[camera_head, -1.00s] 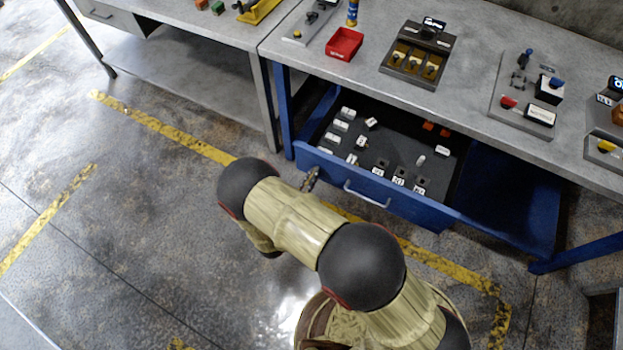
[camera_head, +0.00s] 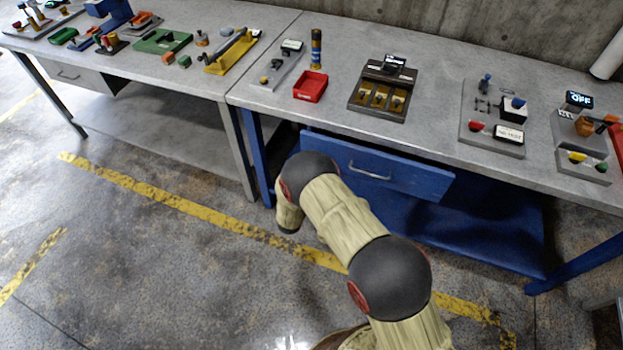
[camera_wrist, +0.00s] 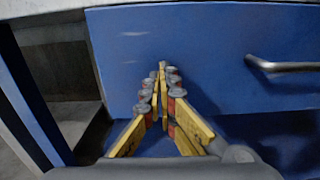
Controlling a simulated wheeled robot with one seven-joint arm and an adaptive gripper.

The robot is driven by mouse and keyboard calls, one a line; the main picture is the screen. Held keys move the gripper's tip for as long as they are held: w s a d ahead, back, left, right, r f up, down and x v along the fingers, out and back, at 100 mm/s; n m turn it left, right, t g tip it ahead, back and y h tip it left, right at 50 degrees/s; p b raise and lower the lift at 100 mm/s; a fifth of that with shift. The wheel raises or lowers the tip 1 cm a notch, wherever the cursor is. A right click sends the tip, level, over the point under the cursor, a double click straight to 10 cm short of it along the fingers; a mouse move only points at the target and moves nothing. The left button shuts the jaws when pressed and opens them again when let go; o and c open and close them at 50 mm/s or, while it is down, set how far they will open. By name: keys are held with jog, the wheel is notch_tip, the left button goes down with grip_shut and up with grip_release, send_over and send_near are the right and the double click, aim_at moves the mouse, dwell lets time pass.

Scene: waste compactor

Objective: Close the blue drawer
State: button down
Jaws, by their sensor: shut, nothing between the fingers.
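The blue drawer (camera_head: 400,176) sits under the right-hand workbench. Its front is up beneath the bench top and its inside does not show; I cannot tell whether it is fully flush. Its metal handle (camera_head: 368,171) is on the front, and also shows at the right of the wrist view (camera_wrist: 283,66). My gripper (camera_wrist: 162,68) is shut and empty, its fingertips at the drawer front, left of the handle, touching or very close. In the head view my gripper is hidden behind my arm.
The workbench top (camera_head: 440,130) carries a red tray (camera_head: 310,87), a dark unit with yellow slots (camera_head: 382,92) and several small devices. A blue bench leg (camera_head: 256,158) stands left of the drawer. Open floor with yellow lines (camera_head: 160,195) lies in front.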

jog(key=b+x, duration=0.1)
jog(key=x, duration=0.4)
jog(key=shift+r, duration=0.1)
dwell(0.3)
jog(key=shift+a, duration=0.1)
